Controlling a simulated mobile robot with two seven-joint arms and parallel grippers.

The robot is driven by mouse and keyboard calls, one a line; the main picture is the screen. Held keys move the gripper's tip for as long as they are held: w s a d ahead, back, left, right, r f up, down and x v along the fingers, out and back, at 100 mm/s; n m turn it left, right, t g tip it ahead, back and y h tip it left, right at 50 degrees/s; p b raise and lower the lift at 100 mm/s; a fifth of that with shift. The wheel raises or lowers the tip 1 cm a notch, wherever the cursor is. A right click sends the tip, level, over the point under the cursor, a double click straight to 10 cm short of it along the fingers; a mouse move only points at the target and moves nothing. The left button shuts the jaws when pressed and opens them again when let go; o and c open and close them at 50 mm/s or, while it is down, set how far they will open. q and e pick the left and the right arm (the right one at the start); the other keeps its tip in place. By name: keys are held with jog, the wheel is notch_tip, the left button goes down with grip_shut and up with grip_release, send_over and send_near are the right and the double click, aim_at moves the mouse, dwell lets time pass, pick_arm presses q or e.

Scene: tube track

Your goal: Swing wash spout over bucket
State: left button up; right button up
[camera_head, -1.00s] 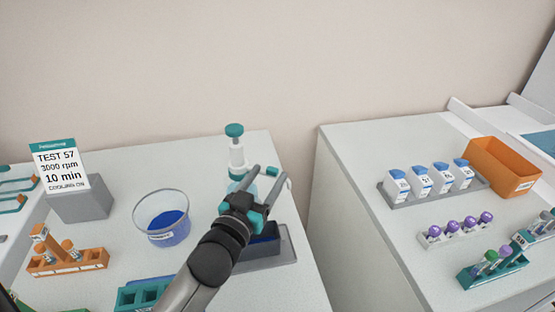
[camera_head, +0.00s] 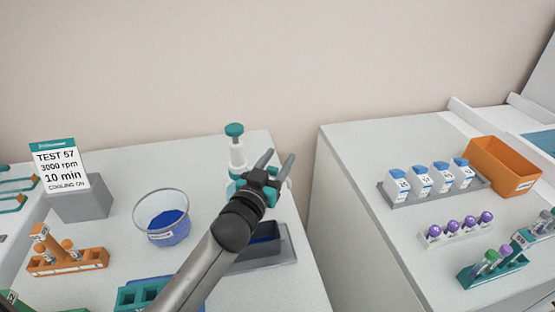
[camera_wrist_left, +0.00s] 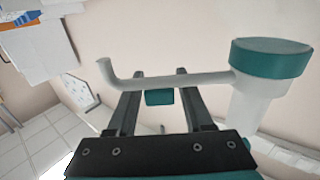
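The wash bottle is white with a teal cap (camera_head: 234,130) and stands near the back edge of the left bench. Its white spout (camera_wrist_left: 190,79) runs left from the capped column to an upturned tip in the left wrist view. A small teal tab (camera_wrist_left: 160,97) sits just below the spout. My left gripper (camera_head: 277,157) is beside the bottle; in the wrist view its fingers (camera_wrist_left: 161,74) are apart, one each side of the tab, at the spout. A clear round bucket (camera_head: 162,230) with blue contents stands left of the bottle. My right gripper is out of view.
A dark grey tray (camera_head: 288,254) lies under my left arm. An orange tube rack (camera_head: 68,264), a teal rack (camera_head: 140,294) and a grey block with a sign (camera_head: 80,206) stand around the bucket. A gap separates the right bench (camera_head: 365,225).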

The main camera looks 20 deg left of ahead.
pick_arm(q)
grip_shut()
dwell(1.1)
